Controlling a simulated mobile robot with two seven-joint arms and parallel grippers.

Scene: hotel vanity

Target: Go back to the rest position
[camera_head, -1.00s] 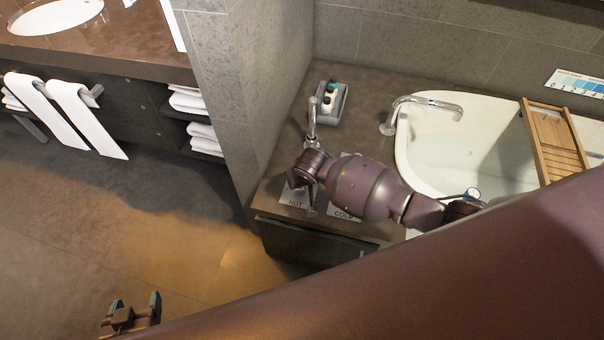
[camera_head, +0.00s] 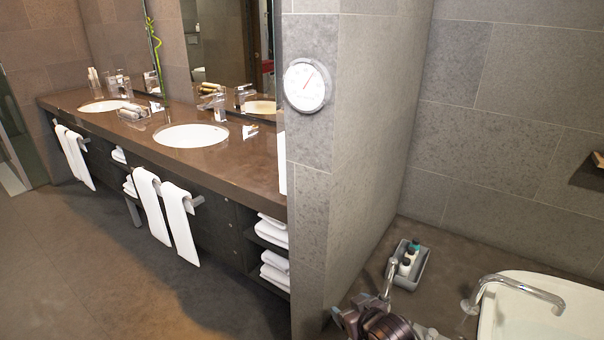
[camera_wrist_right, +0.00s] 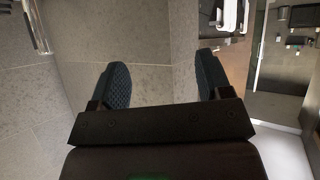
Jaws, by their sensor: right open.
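My right gripper (camera_wrist_right: 162,66) is open in the right wrist view. Its two dark teal, ridged fingers stand wide apart with nothing between them. Beyond them are grey wall tiles, and the space between the fingers is clear. In the head view, dark maroon parts of my arm show at the bottom edge, in front of the tub deck and cut off by the frame. The fingers cannot be made out clearly there. My left gripper is not in view.
A grey tiled partition (camera_head: 365,140) carrying a round dial (camera_head: 307,86) separates the vanity counter (camera_head: 240,170) from the bathtub (camera_head: 545,310). A tub faucet (camera_head: 520,290) and a bottle tray (camera_head: 408,268) stand near my arm. Open floor (camera_head: 110,270) lies at left.

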